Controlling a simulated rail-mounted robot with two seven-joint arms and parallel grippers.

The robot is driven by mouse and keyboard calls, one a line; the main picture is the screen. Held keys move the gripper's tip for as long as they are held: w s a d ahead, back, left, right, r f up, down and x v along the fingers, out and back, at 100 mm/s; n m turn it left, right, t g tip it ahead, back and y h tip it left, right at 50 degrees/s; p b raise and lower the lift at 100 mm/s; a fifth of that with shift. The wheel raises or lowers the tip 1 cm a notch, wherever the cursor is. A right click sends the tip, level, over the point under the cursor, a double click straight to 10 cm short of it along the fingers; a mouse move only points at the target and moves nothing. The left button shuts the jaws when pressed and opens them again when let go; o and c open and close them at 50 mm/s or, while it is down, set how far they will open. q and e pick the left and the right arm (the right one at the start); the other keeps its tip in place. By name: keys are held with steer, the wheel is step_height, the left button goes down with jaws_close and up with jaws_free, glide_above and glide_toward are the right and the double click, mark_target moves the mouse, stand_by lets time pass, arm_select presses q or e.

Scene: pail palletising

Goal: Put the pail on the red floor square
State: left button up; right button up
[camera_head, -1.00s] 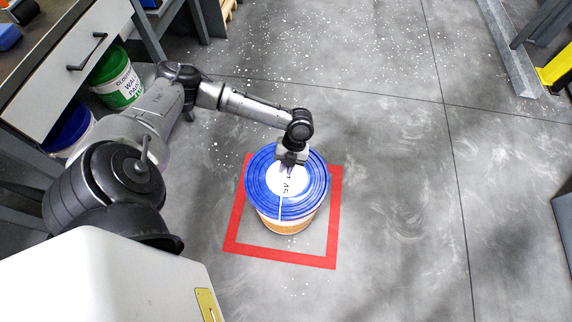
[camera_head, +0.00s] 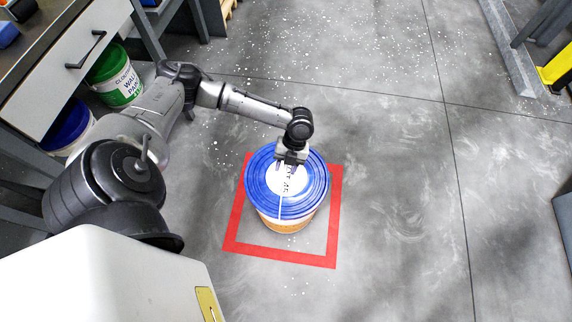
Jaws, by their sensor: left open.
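The pail (camera_head: 262,200) has a blue lid with a white round label and an orange-brown lower body. It stands upright on the floor inside the red square outline (camera_head: 285,257). My left gripper (camera_head: 287,170) is over the lid's label, pointing down, with its fingers spread apart. Whether the fingertips touch the lid or the handle is too small to tell. The far side of the red square is mostly hidden behind the pail and my left arm. My right gripper does not show.
A workbench with a drawer (camera_head: 75,62) stands at the left. Under it are a green pail (camera_head: 118,80) and a blue-lidded pail (camera_head: 68,130). A metal frame with a yellow part (camera_head: 557,66) is at the far right. The grey floor (camera_head: 400,190) right of the square is clear.

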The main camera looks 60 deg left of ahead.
arm_select(q)
steer(key=p+v, duration=0.7)
steer(key=v, duration=0.5)
steer(key=s+d+f+n+t+h, duration=0.1)
steer(key=s+d+f+n+t, duration=0.2)
steer(key=d, duration=0.8)
steer(key=s+d+f+n+t, duration=0.15)
steer(key=s+d+n, duration=0.3)
steer(key=d, duration=0.65)
steer(key=s+a+r+n+t+y, duration=0.3)
steer(key=s+n, duration=0.5)
steer(key=n, duration=0.7)
steer(key=shift+s+a+r, duration=0.25)
steer(key=shift+a+r, duration=0.25)
steer(key=shift+a, duration=0.15)
steer(key=shift+t, duration=0.25)
